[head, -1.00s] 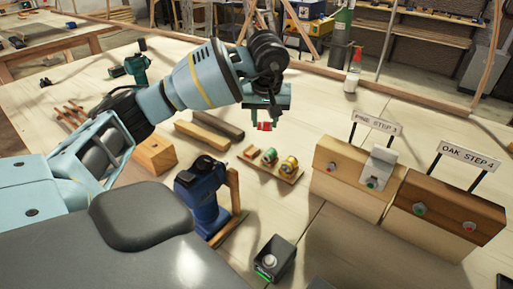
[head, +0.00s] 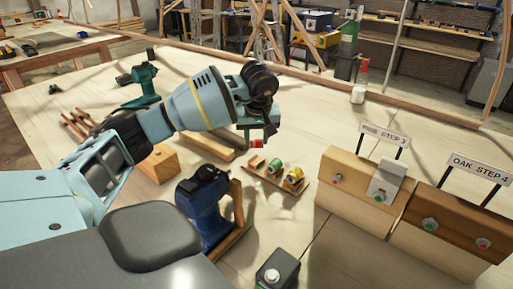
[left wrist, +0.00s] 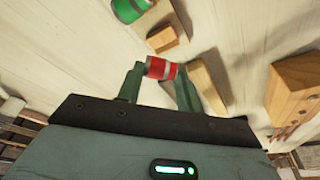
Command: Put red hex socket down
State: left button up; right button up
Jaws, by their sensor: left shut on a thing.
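My left gripper (head: 254,143) is shut on the red hex socket (head: 256,144). The socket is red with a pale band in the left wrist view (left wrist: 161,69), where it lies crosswise between the two green fingertips (left wrist: 157,72). The gripper holds it near the left end of a small wooden tray (head: 295,196); the exact height above the table is hard to tell. A green socket (head: 275,166) and a yellow socket (head: 294,176) sit on the tray. A small wooden piece (head: 257,162) is at its left end. My right gripper is not in view.
A blue drill (head: 205,200) stands in front of the tray. Wooden panels with coloured buttons (head: 345,180) and step signs (head: 384,133) stand to the right. A wooden block (head: 158,163) lies left, and a white bottle (head: 359,93) stands behind. Bare tabletop lies behind the tray.

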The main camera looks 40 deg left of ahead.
aim_at(257, 143)
pick_arm(q)
jog(key=shift+f, duration=1.9)
jog(key=shift+f, duration=0.3)
jog(key=o, duration=1)
jog(key=shift+r, duration=0.1)
jog(key=shift+r, duration=0.25)
jog(key=v, duration=1.2)
jog(key=shift+p, duration=0.3)
